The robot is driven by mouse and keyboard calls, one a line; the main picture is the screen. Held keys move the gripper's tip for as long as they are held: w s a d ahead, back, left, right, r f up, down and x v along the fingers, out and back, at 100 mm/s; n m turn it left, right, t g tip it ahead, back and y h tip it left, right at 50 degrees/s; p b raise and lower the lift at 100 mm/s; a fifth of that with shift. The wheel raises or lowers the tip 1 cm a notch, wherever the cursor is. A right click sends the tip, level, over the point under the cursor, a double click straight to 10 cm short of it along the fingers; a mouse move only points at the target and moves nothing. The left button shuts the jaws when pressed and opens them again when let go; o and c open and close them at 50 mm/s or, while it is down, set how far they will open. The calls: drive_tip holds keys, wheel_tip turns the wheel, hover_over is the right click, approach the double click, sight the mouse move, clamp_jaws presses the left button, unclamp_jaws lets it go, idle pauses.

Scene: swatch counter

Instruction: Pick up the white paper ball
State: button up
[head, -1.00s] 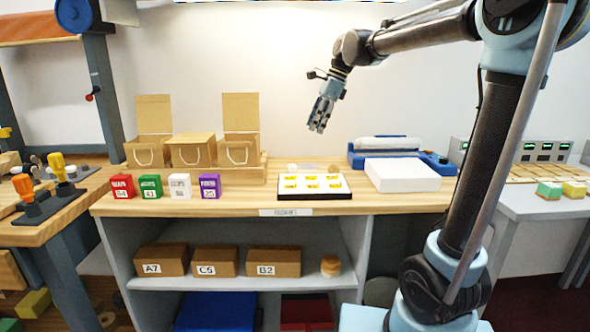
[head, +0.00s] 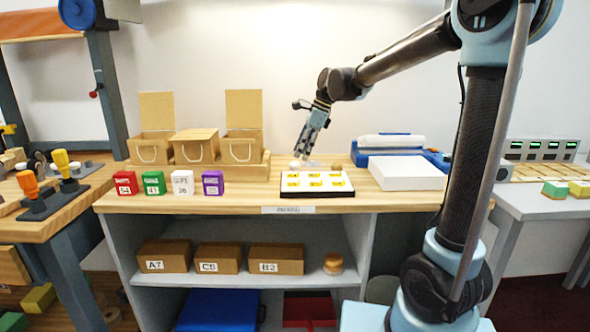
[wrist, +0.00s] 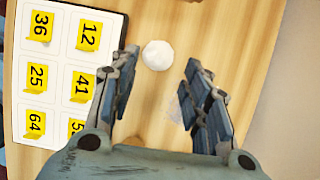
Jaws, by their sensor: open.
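The white paper ball (head: 295,165) rests on the wooden counter just behind the white card tray. In the wrist view the ball (wrist: 157,55) shows between and slightly beyond my fingertips, nearer the left finger, with nothing gripping it. My gripper (head: 303,154) points down above the counter, close over the ball. In the wrist view my gripper (wrist: 161,68) is open, with its two fingers spread apart. I cannot tell the exact height left between fingertips and ball.
The white tray (head: 318,194) with yellow numbered cards lies in front. A tan ball (head: 336,166) sits to the right. A white box (head: 406,172) and a blue machine (head: 437,157) stand farther right. Cardboard boxes (head: 240,149) and coloured blocks (head: 213,183) stand left.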

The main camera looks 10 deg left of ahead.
sight(296, 162)
drive_tip(key=shift+x, duration=2.7)
drive_tip(key=shift+r, duration=0.1)
drive_tip(key=c, duration=0.5)
